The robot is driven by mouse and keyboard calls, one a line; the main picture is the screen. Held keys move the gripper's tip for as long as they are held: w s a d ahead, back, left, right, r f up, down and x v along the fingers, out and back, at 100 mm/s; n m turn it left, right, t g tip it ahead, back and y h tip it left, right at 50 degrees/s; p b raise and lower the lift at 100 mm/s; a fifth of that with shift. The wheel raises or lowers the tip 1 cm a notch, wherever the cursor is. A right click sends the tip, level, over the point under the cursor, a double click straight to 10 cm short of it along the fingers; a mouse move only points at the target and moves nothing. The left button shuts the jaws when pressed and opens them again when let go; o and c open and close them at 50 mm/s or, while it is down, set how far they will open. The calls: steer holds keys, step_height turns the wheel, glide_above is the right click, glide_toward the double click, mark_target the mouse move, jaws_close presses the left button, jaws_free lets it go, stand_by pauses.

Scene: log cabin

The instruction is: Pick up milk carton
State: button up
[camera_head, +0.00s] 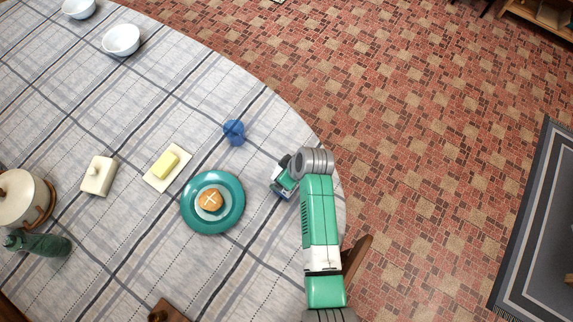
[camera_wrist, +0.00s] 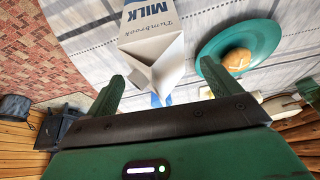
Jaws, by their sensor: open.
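The milk carton (camera_wrist: 155,35) is white with blue "MILK" lettering and a gabled top. In the wrist view it appears upside down, its top toward my gripper (camera_wrist: 163,70). My gripper is open, one green finger on each side of the carton's top in the picture. I see no finger clearly touching it, and cannot tell how deep it lies between them. In the head view my gripper (camera_head: 283,178) is over the table's right edge area, right of the teal plate. It hides most of the carton there.
The teal plate (camera_head: 187,214) holds a bun on a smaller dish. A blue object (camera_head: 234,132) stands above it in the picture. Butter (camera_head: 166,164), a cream lidded dish (camera_head: 98,175), a green bottle (camera_head: 37,243) and a pot (camera_head: 20,195) are farther left. A bowl (camera_head: 121,39) stands at upper left.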

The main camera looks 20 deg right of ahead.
steer(key=shift+w+a+f, duration=0.1)
steer(key=shift+w+f, duration=0.3)
steer(key=shift+f, duration=0.15)
steer(key=c, duration=1.9)
steer(key=shift+r, duration=0.55)
steer(key=v, duration=0.2)
steer(key=shift+a+r, duration=0.15)
steer(key=shift+r, duration=0.25)
steer(key=s+r, duration=0.1)
steer(key=s, duration=1.4)
steer(key=shift+s+a+r+p, duration=0.2)
steer(key=shift+a+p, duration=0.05)
steer(key=shift+p, duration=0.2)
